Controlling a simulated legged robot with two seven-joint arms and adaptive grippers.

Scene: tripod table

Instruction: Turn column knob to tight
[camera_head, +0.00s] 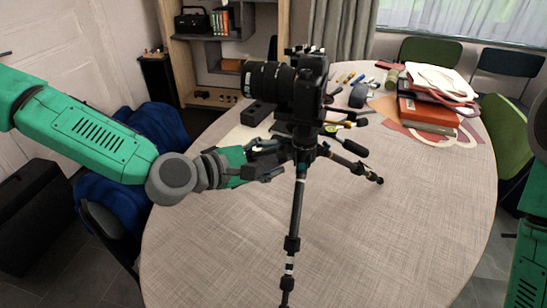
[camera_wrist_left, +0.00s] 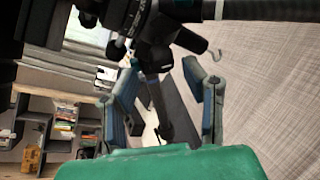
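A black camera (camera_head: 312,88) with a long lens sits on top of a dark tripod (camera_head: 297,200) on the table. My left gripper (camera_head: 272,160) reaches in from the left, just left of the tripod's leg joint and below the lens. In the left wrist view its two fingers stand apart, with an open gap (camera_wrist_left: 168,95) between them. Dark tripod parts (camera_wrist_left: 155,50) lie beyond the fingertips, and a tripod leg shows through the gap. I cannot clearly pick out the column knob or tell whether a finger touches the tripod. My right gripper is out of view.
The round table (camera_head: 390,230) is clear at the front. Red books and papers (camera_head: 428,112) lie at the back right, with small tools and a dark roll (camera_head: 358,95) behind the tripod. A dark box (camera_head: 257,113) stands behind my left gripper. Chairs surround the table.

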